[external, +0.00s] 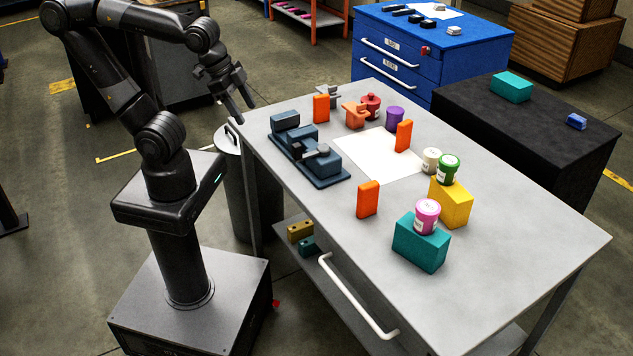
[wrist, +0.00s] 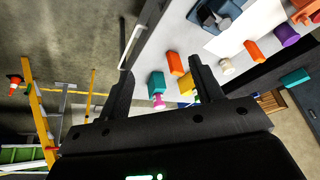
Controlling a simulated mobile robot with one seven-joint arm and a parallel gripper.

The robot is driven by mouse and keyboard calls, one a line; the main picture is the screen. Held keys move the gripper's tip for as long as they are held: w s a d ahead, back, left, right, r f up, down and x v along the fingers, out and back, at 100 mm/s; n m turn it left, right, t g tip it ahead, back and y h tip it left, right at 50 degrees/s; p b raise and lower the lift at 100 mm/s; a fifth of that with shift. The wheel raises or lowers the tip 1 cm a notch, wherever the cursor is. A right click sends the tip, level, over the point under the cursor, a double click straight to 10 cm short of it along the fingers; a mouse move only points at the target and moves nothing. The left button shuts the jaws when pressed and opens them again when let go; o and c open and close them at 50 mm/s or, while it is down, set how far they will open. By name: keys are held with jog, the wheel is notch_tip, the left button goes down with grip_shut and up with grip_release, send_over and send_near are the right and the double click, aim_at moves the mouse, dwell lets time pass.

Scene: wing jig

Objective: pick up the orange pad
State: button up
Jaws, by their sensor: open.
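Three upright orange blocks stand on the grey table: one at the back left (external: 321,108), one on the right edge of a white sheet (external: 403,136), and one nearer the front (external: 368,199). I cannot tell which of them is the orange pad. Two orange blocks also show in the wrist view, one between the fingers' lines (wrist: 175,64) and one farther right (wrist: 253,52). My gripper (external: 246,114) is open and empty, raised near the table's left corner, apart from all the blocks. Its two fingers frame the wrist view (wrist: 161,66).
A dark blue vise-like fixture (external: 305,155) stands near the table's left edge. An orange fixture (external: 355,115), red (external: 371,106) and purple (external: 394,117) pieces stand behind. Teal (external: 421,246) and yellow (external: 451,204) blocks carry jars. The table's front right is clear.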

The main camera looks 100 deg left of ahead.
jog(key=w+a+f+m+g+y, duration=0.1)
jog(key=w+a+f+g+y, duration=0.25)
jog(key=w+a, duration=0.45)
jog(key=m+g+y, duration=0.9)
jog(key=g+y, duration=0.1)
jog(key=g, duration=0.2)
send_near(319, 104)
jog(key=shift+s+a+f, duration=0.1)
jog(key=shift+a+f, duration=0.8)
jog(key=shift+a, duration=0.25)
jog(key=shift+s+a+f+m+y, duration=0.1)
jog(key=shift+a+f+m+y, duration=0.1)
jog(key=shift+a+m+y, duration=0.15)
jog(key=x, duration=1)
jog(key=shift+s+a+f, duration=0.1)
jog(key=shift+s+a, duration=0.05)
jog(key=shift+s, duration=0.1)
jog(key=shift+c, duration=0.2)
jog(key=c, duration=0.6)
